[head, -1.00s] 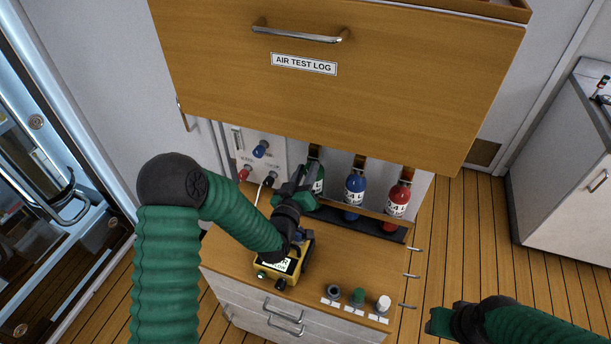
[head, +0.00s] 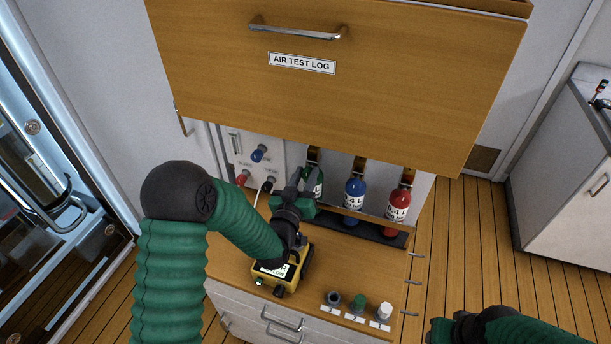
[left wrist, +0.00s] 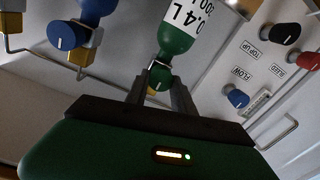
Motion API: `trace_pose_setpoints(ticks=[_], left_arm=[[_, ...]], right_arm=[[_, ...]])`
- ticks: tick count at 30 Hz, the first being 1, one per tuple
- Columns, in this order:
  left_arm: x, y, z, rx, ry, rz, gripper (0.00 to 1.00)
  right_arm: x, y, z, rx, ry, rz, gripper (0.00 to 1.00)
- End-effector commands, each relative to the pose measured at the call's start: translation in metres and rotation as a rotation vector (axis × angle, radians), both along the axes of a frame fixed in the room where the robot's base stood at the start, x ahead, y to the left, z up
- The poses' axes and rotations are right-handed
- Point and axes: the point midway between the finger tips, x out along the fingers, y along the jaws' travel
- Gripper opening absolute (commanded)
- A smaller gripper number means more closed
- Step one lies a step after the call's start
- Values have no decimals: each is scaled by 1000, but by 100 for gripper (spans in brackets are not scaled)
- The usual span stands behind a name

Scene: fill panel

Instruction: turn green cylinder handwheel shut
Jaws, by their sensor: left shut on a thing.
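The green cylinder (head: 314,182) stands in the rack at the left of a blue and a red one, partly behind my left gripper (head: 296,182). In the left wrist view the green cylinder (left wrist: 176,38) shows inverted, with its "0.4 L" label. Its green handwheel (left wrist: 158,77) sits between the two fingers of my left gripper (left wrist: 157,92), which is shut on it. The white mark on the handwheel shows only in part. My right gripper (head: 440,331) is at the bottom right, away from the rack; its fingertips are not clear.
The blue cylinder (head: 354,193) and red cylinder (head: 398,205) stand close to the right. A panel with knobs (head: 259,153) is to the left. A yellow device (head: 285,275) sits under my left forearm. The "AIR TEST LOG" drawer (head: 340,95) overhangs above.

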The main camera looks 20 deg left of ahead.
Motion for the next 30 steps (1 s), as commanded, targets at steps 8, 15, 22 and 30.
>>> trace_pose_setpoints(ticks=[8, 15, 22, 30], left_arm=[[-3, -1, -7, -2, 20, -4, 51], [-5, -1, -5, -1, 16, -3, 51], [-46, -1, -7, 0, 16, -4, 51], [-120, -2, 7, -4, 29, -5, 51]], right_arm=[[0, 0, -1, 0, 0, 0, 36], [0, 0, -1, 0, 0, 0, 36], [0, 0, -9, 0, 0, 0, 36], [0, 0, 33, 0, -1, 0, 36]])
